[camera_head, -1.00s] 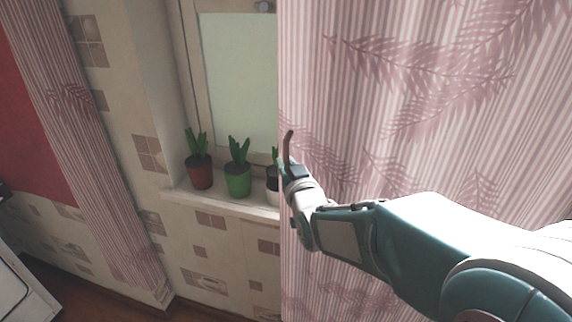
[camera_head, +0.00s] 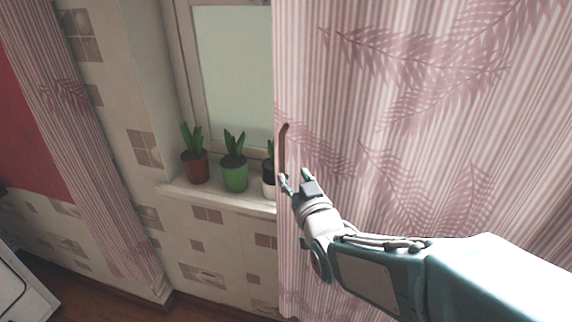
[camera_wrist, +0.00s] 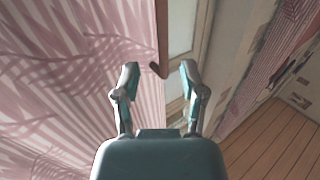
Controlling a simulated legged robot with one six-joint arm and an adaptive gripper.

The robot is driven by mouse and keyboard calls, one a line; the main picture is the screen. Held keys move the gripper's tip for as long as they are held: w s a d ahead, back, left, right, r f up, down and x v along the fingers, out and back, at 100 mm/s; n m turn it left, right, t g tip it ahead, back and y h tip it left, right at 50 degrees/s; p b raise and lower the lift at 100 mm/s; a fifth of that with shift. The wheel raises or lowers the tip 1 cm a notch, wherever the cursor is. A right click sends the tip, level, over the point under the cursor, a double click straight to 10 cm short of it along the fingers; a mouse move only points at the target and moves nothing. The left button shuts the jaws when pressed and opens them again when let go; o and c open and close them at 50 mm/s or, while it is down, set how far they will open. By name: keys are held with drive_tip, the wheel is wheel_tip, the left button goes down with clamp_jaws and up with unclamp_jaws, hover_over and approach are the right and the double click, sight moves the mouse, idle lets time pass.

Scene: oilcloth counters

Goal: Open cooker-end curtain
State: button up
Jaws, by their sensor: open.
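A wide pink-and-white striped curtain (camera_head: 420,120) with leaf prints hangs across the right of the head view, covering the right part of the window (camera_head: 228,75). It also fills the left of the wrist view (camera_wrist: 70,60). A brown hooked handle (camera_head: 283,145) runs along its left edge. In the wrist view the handle (camera_wrist: 161,40) ends a little beyond and between my fingertips. My gripper (camera_head: 295,180) is open and empty, just below the handle in the head view. In the wrist view its fingers (camera_wrist: 160,70) stand apart. Contact with the handle cannot be told.
A matching narrow curtain (camera_head: 85,150) hangs at the left. A white appliance (camera_head: 28,300) is at lower left. The wooden floor (camera_wrist: 265,140) looks clear.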

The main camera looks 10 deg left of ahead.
drive_tip(key=shift+v, duration=2.25)
drive_tip(key=s+d+f+m+g+h, duration=0.1)
drive_tip(key=s+d+m+g+h, duration=0.15)
drive_tip(key=d, duration=0.45)
drive_tip(key=s+d+f+m+g+h, duration=0.1)
drive_tip(key=d+g+h, duration=0.1)
drive_tip(key=d+h, duration=0.3)
drive_tip(key=s+d+f+m+g+h, duration=0.1)
drive_tip(key=s+d+m+g, duration=0.1)
drive_tip(key=s+d+g, duration=0.3)
drive_tip(key=s+d, duration=0.4)
drive_tip(key=s, duration=0.4)
drive_tip(key=shift+d+g, duration=0.15)
drive_tip(key=shift+g, duration=0.2)
drive_tip(key=shift+s+f, duration=0.1)
drive_tip(key=shift+f, duration=0.05)
